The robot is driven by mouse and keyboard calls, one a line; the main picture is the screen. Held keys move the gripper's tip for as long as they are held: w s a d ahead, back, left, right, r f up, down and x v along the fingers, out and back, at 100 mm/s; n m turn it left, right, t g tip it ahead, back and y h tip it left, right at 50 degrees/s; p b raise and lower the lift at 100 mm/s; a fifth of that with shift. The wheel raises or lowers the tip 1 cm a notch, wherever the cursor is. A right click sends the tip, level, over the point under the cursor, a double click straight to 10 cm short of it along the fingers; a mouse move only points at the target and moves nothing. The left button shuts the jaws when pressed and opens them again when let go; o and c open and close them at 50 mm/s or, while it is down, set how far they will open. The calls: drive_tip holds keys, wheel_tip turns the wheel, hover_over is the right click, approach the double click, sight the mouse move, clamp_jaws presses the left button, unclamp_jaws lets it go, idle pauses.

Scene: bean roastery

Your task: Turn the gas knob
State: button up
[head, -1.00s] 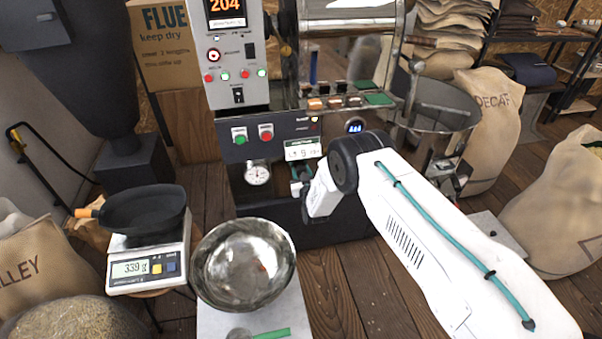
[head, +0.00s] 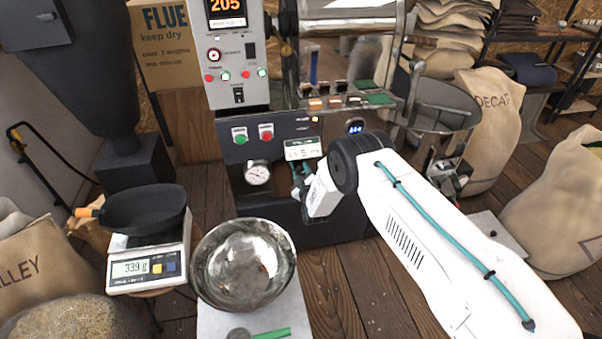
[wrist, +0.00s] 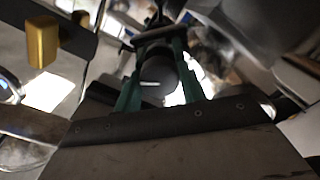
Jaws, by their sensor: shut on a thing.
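The gas knob (wrist: 157,80) is a dark round knob with a short white mark, seen in the wrist view between the green fingers of my gripper (wrist: 158,88). The fingers are shut on it from both sides. In the head view my gripper (head: 301,181) is at the front panel of the roaster (head: 225,160), just below a small display (head: 302,148). The knob is hidden there by the fingers and wrist. The last digits on the small display are too blurred to read surely.
A round gauge (head: 257,173) sits left of my gripper, below a green and a red button. A steel bowl (head: 243,265) stands in front, beside a scale (head: 148,262) with a black pan. A cooling drum (head: 440,105) and burlap sacks (head: 562,205) are on the right.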

drive_tip(key=shift+n, duration=0.9)
drive_tip(key=shift+f, duration=0.1)
drive_tip(key=o, duration=1)
drive_tip(key=shift+c, duration=0.2)
drive_tip(key=v, duration=0.8)
